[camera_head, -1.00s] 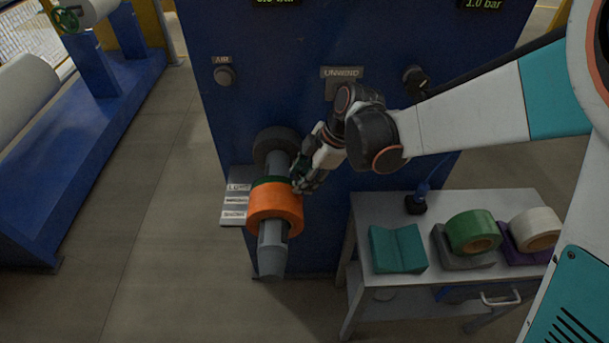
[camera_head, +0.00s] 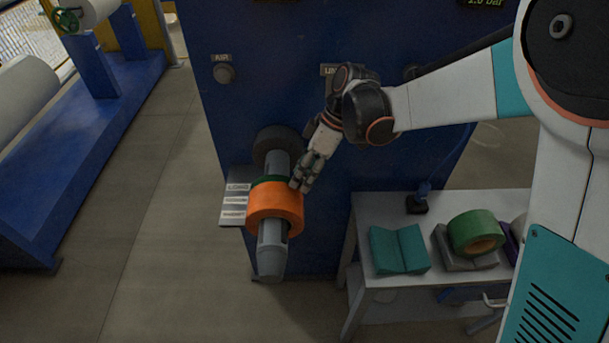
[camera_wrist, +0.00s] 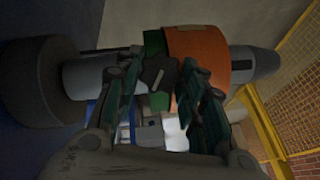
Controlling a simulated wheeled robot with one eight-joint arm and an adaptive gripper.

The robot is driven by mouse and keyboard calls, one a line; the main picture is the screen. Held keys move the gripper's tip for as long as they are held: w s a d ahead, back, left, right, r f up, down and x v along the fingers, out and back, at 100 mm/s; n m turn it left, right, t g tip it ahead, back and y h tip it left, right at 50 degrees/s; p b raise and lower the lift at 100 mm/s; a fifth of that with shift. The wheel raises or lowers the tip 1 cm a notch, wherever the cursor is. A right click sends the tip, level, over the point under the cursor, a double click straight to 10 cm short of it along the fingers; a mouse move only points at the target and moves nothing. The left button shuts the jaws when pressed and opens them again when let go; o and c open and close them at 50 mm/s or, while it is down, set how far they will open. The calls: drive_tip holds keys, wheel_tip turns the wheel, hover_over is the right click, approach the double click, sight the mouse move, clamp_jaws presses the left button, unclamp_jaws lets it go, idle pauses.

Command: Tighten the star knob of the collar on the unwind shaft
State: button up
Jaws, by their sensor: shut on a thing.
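The grey unwind shaft (camera_head: 273,265) sticks out of the blue machine, with an orange roll (camera_head: 275,205) on it. The green collar (camera_head: 268,180) sits against the roll's machine side; it also shows in the wrist view (camera_wrist: 155,42). The dark star knob (camera_wrist: 158,72) stands out from the collar between my fingers in the wrist view; the head view hides it behind my fingers. My gripper (camera_head: 301,186) reaches the collar from the right, its fingers shut on the knob. The exact finger contact is too dark to make out.
A table (camera_head: 372,207) at the lower right holds a teal block (camera_head: 399,249) and a green roll (camera_head: 475,233). A labelled plate (camera_head: 235,200) is left of the shaft. The AIR knob (camera_head: 224,73) is on the machine's face.

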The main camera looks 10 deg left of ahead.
drive_tip(key=m, duration=0.1)
drive_tip(key=m+g+b, duration=0.1)
drive_tip(key=m, duration=0.1)
drive_tip(key=m+g, duration=0.1)
drive_tip(key=shift+w+f+m+y+b, duration=0.2)
drive_tip(key=shift+w+m+y+b, duration=0.1)
drive_tip(key=shift+m+b, duration=0.1)
drive_tip(key=m+g+b, duration=0.1)
drive_tip(key=m, duration=0.1)
drive_tip(key=m+g+y, duration=0.1)
drive_tip(key=m, duration=0.1)
drive_tip(key=shift+w+d+f+m+b, duration=0.1)
drive_tip(key=shift+d+m+b, duration=0.05)
drive_tip(key=shift+m+b, duration=0.25)
drive_tip(key=o, duration=1)
drive_tip(key=shift+o, duration=0.2)
drive_tip(key=v, duration=0.7)
drive_tip(key=shift+w+d, duration=0.25)
drive_tip(key=shift+w, duration=0.05)
